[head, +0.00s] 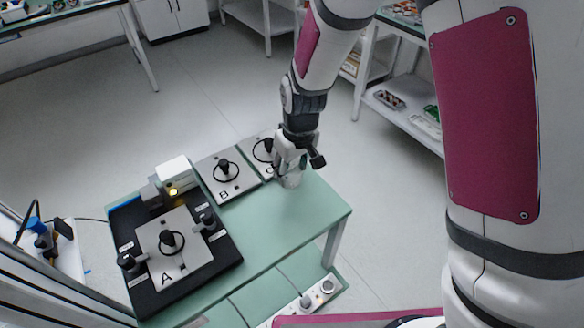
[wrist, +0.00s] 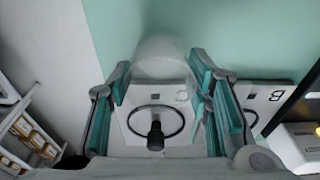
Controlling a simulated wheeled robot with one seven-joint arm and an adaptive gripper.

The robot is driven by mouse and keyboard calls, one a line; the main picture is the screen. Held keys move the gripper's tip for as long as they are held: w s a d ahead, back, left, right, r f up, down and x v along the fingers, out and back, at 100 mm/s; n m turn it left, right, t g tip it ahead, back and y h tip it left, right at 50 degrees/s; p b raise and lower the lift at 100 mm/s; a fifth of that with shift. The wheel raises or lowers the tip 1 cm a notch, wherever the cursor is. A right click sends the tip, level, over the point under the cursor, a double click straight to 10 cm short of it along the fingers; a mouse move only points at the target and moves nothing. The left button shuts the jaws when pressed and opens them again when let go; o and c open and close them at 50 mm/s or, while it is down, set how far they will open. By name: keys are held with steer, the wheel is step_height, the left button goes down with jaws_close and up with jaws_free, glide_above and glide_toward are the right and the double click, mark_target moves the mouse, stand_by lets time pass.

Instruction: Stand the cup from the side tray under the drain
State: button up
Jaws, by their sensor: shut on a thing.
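My gripper (head: 287,168) is near the far right of the green table, beside the plate at the end of the row. It is shut on a pale, whitish cup (head: 291,181), which shows below the fingers. In the wrist view the cup (wrist: 160,58) is a blurred pale shape between the teal finger pads of my gripper (wrist: 163,88). I cannot tell whether the cup touches the table. I cannot make out the drain.
Plate A (head: 185,273) sits in a black fixture (head: 222,262) at left. Plate B (head: 238,184) and plate C (wrist: 178,124) lie along the back, each with a ring and dark knob. A white box with a yellow light (head: 174,173) stands near A. The table's middle is clear.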

mark_target(296, 185)
steer(key=shift+f, duration=0.25)
steer(key=o, duration=1)
step_height(296, 185, up, 12)
steer(key=s+d, duration=0.1)
steer(key=shift+s+p, duration=0.3)
steer(key=shift+p, duration=0.1)
